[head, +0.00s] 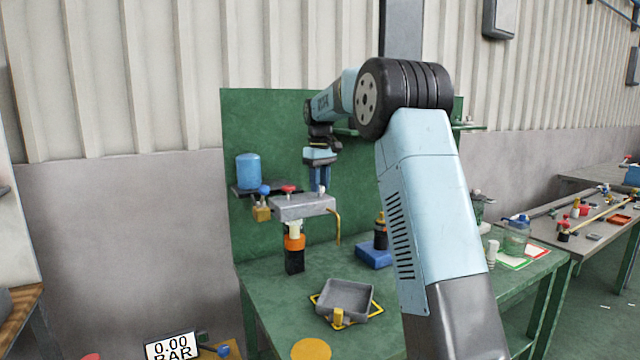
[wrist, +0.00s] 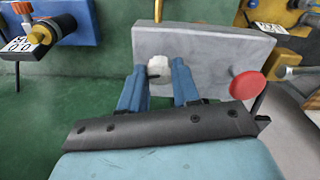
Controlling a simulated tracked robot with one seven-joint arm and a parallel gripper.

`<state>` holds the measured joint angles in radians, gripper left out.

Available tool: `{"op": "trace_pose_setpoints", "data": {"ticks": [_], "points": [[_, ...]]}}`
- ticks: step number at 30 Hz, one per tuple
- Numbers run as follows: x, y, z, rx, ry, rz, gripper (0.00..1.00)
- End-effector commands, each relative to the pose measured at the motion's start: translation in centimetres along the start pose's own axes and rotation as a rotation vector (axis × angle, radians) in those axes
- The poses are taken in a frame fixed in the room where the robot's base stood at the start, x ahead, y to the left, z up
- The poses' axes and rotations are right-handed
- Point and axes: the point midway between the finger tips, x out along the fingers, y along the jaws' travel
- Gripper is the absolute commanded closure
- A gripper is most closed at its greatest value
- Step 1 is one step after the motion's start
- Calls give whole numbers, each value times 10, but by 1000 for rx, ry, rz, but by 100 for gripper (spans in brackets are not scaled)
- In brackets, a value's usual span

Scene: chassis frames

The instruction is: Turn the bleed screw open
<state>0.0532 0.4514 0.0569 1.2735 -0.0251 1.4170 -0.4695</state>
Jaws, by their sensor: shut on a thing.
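The bleed screw is a pale, rounded knob (wrist: 158,68) on the grey block (wrist: 210,45). My gripper (head: 318,186) points down over that end. In the wrist view the blue fingers of my gripper (wrist: 159,76) lie on either side of the pale knob and are shut on it. The lower part of the screw is hidden. A brass tube (head: 338,228) bends down from the block's right end.
A red knob (head: 289,188) sits on the block beside my gripper. An orange and black post (head: 294,250) stands under the block. A grey tray (head: 347,299) lies in front, and a blue base with a black fitting (head: 378,250) stands right. A display (head: 171,347) reads 0.00 BAR.

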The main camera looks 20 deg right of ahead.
Motion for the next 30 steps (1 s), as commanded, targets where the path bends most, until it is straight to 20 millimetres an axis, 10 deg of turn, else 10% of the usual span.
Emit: {"op": "trace_pose_setpoints", "data": {"ticks": [17, 18, 30], "points": [[-1, 1, 0, -34, 3, 3, 99], [-1, 1, 0, -34, 3, 3, 67], [0, 0, 0, -34, 1, 1, 43]]}}
